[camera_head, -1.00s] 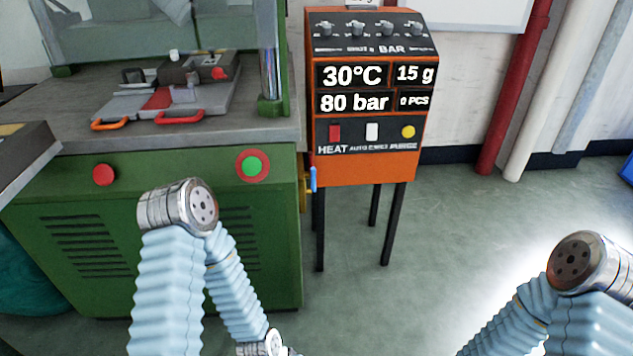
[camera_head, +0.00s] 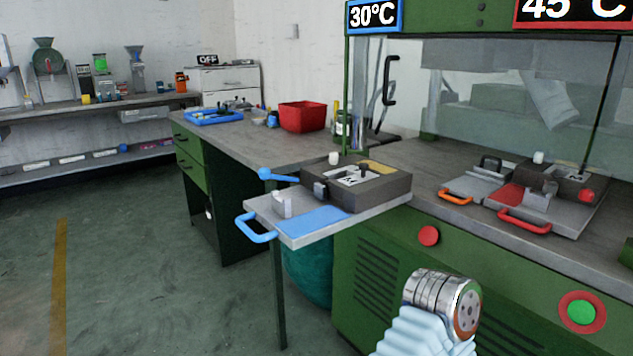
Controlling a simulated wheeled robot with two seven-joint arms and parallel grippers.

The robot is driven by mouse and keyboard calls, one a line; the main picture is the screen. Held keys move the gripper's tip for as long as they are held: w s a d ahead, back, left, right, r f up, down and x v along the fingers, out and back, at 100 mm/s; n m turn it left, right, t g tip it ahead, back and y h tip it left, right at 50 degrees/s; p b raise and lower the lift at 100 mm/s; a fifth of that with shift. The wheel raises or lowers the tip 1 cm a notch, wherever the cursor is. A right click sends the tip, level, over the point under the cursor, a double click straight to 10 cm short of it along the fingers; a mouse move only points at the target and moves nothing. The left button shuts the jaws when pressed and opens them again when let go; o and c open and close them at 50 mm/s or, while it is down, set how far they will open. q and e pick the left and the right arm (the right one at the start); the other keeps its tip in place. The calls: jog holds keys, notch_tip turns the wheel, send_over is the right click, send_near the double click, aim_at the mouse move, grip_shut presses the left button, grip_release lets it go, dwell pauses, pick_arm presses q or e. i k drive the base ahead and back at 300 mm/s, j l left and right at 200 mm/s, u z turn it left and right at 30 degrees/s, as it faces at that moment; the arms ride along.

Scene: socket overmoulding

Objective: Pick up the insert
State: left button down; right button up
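I cannot pick out the insert with certainty at this size. A blue tray (camera_head: 203,120) with small items too small to tell apart lies on the left workbench. A blue-handled plate (camera_head: 372,216) sticks out from the machine table's left end; a dark mould block (camera_head: 385,189) and a small pale upright piece (camera_head: 281,204) are on it. One of my arms, with a pale blue sleeve and metal joint, rises at the bottom right. Neither of my grippers is in view.
A red bin (camera_head: 302,117) stands on the workbench (camera_head: 235,146) beside jars. A red-handled mould plate (camera_head: 573,220) and an orange-handled plate (camera_head: 477,182) lie on the green press's table. A shelf (camera_head: 60,112) with small machines runs along the back-left wall. Floor at left is clear.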

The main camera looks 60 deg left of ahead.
aim_at(351, 174)
jog(key=u, duration=1.9)
